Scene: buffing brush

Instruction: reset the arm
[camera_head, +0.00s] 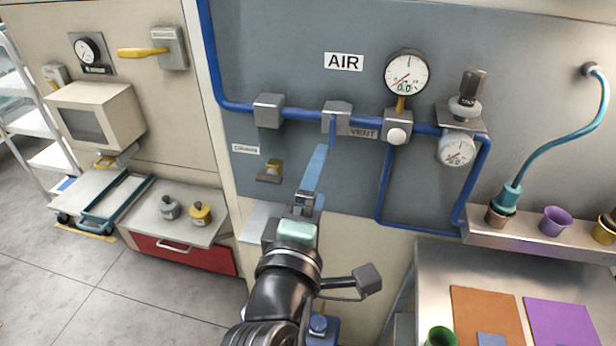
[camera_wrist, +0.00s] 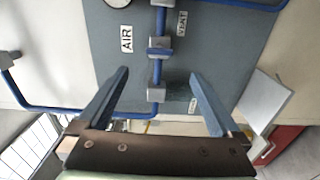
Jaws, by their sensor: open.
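My gripper (camera_head: 321,150) reaches up toward the blue air pipe on the grey panel in the head view. Its blue fingers overlap each other there. In the wrist view my gripper (camera_wrist: 158,75) is open, with its two fingers well apart and nothing held between them. The pipe and its grey blocks show beyond the gap. The grey valve block (camera_head: 336,110) beside the VENT label is just past the fingertips in the head view; it also shows in the wrist view (camera_wrist: 160,47). I cannot tell the exact distance from fingertips to panel.
A round gauge (camera_head: 407,74) and a regulator (camera_head: 458,147) sit to the right on the panel. A shelf with cups (camera_head: 555,221) is at right. A red-fronted cabinet (camera_head: 183,253) stands lower left.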

